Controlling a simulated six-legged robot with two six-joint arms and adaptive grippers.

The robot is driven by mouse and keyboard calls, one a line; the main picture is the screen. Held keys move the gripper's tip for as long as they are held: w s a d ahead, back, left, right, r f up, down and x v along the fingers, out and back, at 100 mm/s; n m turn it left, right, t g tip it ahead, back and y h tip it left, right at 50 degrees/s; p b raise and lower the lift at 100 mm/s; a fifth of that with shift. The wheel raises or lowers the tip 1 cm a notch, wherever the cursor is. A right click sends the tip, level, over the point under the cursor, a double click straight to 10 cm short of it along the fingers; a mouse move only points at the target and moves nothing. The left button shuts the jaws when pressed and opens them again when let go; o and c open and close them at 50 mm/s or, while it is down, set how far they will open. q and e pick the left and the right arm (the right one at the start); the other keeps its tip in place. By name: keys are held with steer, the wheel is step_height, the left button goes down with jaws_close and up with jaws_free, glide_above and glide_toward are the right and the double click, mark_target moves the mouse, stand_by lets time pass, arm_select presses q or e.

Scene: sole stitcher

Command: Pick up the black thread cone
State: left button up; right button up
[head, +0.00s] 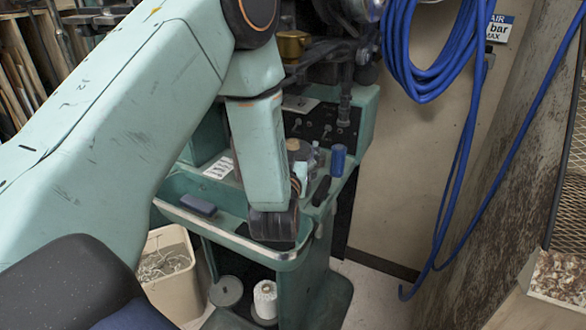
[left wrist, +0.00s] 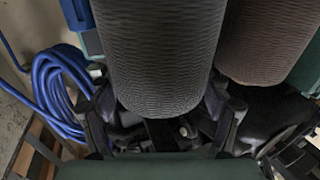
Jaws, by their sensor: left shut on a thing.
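The black thread cone (left wrist: 150,50) fills the upper middle of the left wrist view, its ribbed winding close to the camera. My left gripper (left wrist: 160,98) has a dark finger on each side of it and is shut on it. In the head view my left forearm and dark wrist hang over the machine's tray and hide most of the gripper and the cone. A dark brown cone (left wrist: 265,45) stands close to the right of the held one in the left wrist view. My right gripper is in neither view.
A white thread cone (head: 265,298) stands below. A tan bin (head: 170,285) with thread scraps is at lower left. Blue hose (head: 425,95) hangs at right.

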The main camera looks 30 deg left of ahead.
arm_select(q)
steer(key=c, duration=0.9)
steer(key=shift+o, duration=0.2)
steer(key=shift+w+r, duration=0.1)
steer(key=shift+r, duration=0.05)
